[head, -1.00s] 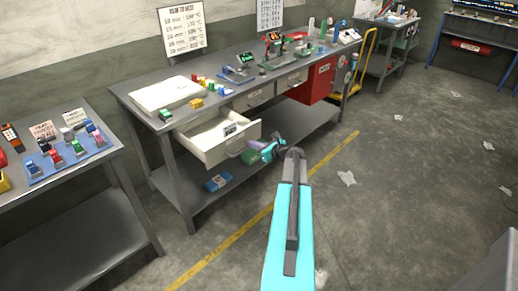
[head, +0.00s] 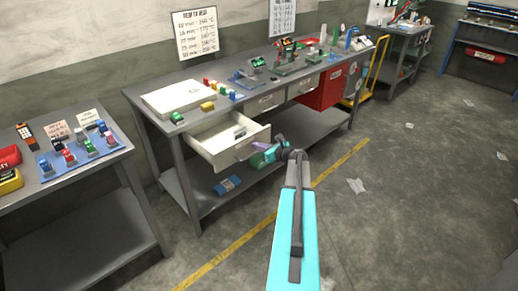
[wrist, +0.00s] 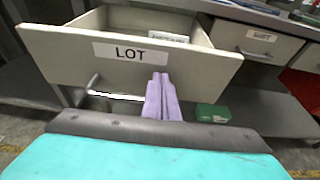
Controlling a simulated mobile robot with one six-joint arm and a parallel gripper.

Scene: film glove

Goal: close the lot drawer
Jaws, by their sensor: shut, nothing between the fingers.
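The lot drawer (head: 225,158) is pulled well out from under the workbench in the head view. Its pale front panel, marked LOT (wrist: 130,53), fills the upper part of the wrist view, with a bar handle (wrist: 112,95) low on it. A paper or label lies inside the drawer. My gripper (head: 257,148) is at the right part of the drawer front. In the wrist view its purple fingers (wrist: 160,78) are together and empty, pointing at the panel just right of the handle. I cannot tell whether they touch the panel.
The workbench (head: 262,80) holds a white slab (head: 178,98), coloured blocks and devices. Two other drawers beside the lot drawer look shut. A blue pack (head: 228,186) lies on the lower shelf; a green box (wrist: 212,113) shows below the drawer. A side table (head: 70,215) stands left. Floor at right is mostly clear.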

